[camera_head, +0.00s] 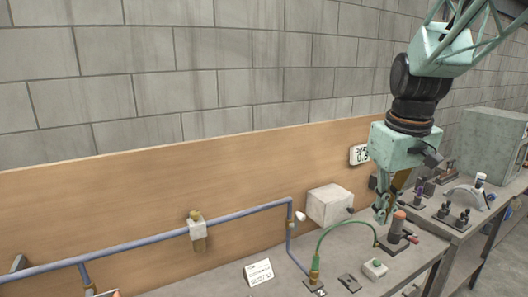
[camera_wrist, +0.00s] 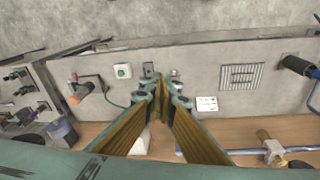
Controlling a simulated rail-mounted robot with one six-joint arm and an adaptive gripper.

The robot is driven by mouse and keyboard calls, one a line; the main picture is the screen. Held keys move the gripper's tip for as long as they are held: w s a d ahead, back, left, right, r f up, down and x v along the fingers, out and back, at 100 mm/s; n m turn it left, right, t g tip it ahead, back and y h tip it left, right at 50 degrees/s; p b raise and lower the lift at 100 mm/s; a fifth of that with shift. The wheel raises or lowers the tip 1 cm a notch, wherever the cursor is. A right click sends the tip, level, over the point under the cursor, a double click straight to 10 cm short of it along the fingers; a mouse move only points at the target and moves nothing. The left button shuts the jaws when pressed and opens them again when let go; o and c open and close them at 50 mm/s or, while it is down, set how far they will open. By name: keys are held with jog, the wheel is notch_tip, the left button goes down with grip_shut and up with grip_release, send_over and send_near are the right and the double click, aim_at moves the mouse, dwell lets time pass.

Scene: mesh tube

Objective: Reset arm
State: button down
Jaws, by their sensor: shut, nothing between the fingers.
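My arm hangs down from the upper right in the head view. My gripper (camera_head: 383,215) points down above the right part of the grey bench, near a dark cylinder with an orange top (camera_head: 398,222). In the wrist view my gripper (camera_wrist: 168,90) shows its two teal and brown fingers converging at the tips, with nothing held. The gap from the fingertips to the bench is hard to judge.
A green hose (camera_head: 336,231), a white box (camera_head: 328,206), a button box (camera_head: 375,268) and a card (camera_head: 258,272) are on the bench. A blue pipe with a valve (camera_head: 197,230) runs left. Tools and a grey cabinet (camera_head: 490,143) stand right. Space above is open.

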jog(key=s+a+f+m+t+b, duration=0.1)
jog(key=s+a+b, duration=0.2)
jog(key=s, duration=1.2)
jog(key=s+a+m+t+b, duration=0.1)
jog(key=s+a, duration=0.4)
jog(key=s, duration=1)
jog(key=shift+s+f+m+b, duration=0.35)
jog(key=shift+m+b, duration=0.15)
jog(key=shift+b, duration=0.7)
jog(key=c, duration=3.4)
grip_release()
